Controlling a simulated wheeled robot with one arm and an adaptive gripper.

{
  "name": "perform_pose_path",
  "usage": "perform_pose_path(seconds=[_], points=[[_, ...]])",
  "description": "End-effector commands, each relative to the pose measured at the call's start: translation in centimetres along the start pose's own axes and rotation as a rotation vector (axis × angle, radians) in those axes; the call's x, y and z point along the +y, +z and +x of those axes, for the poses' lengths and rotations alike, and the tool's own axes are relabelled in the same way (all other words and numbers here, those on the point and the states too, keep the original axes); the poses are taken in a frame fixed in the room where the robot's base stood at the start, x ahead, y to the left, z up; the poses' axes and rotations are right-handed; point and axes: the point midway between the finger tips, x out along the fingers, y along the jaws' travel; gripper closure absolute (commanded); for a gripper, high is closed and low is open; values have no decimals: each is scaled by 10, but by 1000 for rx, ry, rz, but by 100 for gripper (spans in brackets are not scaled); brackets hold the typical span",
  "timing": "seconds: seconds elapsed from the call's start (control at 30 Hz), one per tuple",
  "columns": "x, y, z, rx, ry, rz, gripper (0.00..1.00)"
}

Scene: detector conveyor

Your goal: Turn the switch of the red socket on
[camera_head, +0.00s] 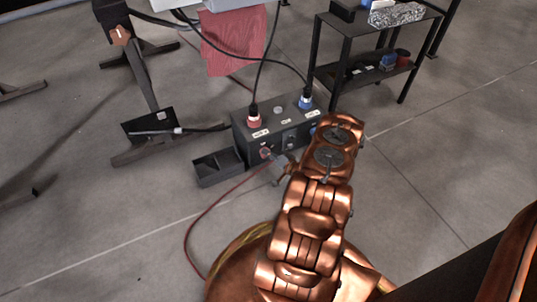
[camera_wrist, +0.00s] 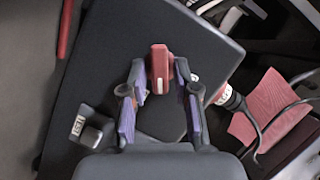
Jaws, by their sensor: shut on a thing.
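The dark socket box (camera_head: 240,131) stands on the floor in the head view, with a red plug (camera_head: 254,120) and a blue plug (camera_head: 306,101) on its sloped top. The red switch (camera_wrist: 160,86) is a knob with a white mark, upright in the wrist view. My gripper (camera_wrist: 160,72) is at the box front, its two fingers closed on either side of the red switch. In the head view my gripper (camera_head: 279,166) partly hides the box front. The red plug also shows in the wrist view (camera_wrist: 230,98), right of the fingers.
A small open black tray (camera_head: 217,166) sits left of the box. A red cable (camera_head: 203,214) runs over the floor. A black shelf table (camera_head: 345,50) stands behind right, and a black stand (camera_head: 150,95) behind left. The floor at right is clear.

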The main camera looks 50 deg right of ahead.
Motion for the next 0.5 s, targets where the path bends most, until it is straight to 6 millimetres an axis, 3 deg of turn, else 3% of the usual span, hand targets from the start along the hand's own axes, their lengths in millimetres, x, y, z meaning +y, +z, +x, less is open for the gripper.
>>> perform_pose_path(seconds=[0.5], points=[[4, 3, 4, -5, -167, 391, 100]])
